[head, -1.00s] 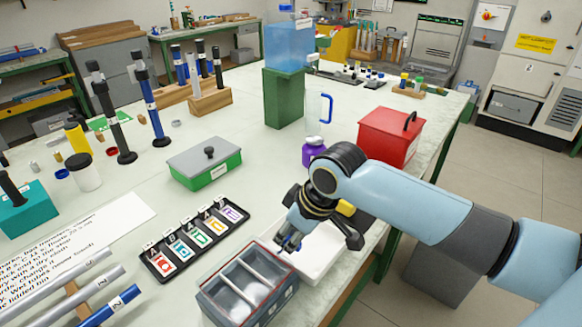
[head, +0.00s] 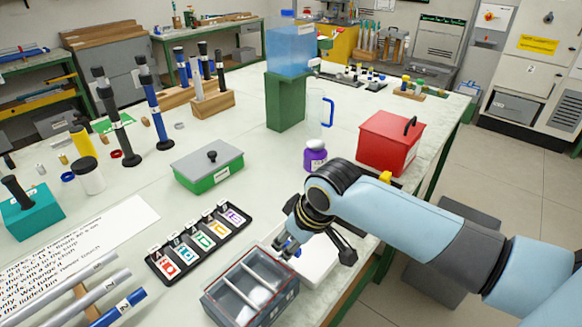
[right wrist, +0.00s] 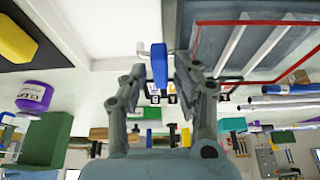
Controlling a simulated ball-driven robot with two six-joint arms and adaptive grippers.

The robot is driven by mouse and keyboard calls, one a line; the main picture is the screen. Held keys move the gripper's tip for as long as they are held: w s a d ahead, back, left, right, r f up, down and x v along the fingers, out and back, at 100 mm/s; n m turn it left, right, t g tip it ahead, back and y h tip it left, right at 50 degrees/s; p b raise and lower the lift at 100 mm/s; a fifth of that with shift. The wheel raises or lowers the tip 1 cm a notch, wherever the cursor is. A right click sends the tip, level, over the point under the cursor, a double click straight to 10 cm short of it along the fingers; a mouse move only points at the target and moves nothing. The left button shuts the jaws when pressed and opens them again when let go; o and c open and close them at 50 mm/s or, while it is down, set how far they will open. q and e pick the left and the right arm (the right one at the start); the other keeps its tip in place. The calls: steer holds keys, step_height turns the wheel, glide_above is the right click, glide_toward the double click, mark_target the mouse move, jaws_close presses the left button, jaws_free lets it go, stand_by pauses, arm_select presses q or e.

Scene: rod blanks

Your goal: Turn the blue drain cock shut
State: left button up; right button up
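The blue drain cock (right wrist: 159,66) shows in the right wrist view as a narrow blue lever beside the wall of the grey divided tank (right wrist: 262,42). It stands between the two fingers of my right gripper (right wrist: 160,72), with a small gap visible on each side. In the head view my right gripper (head: 285,244) is at the back right corner of the tank (head: 215,301), above a white tray (head: 320,262). Only a bit of blue shows at the fingertips there. My left gripper is not in view.
A black rack of coloured, lettered cards (head: 161,281) lies left of the tank. A green box with a grey lid (head: 208,166), a purple-labelled jar (head: 315,155) and a red box (head: 391,140) stand behind. The table's right edge is close to my right arm.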

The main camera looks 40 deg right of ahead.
steer(key=shift+o, duration=0.3)
steer(key=v, duration=0.8)
stand_by(0.6)
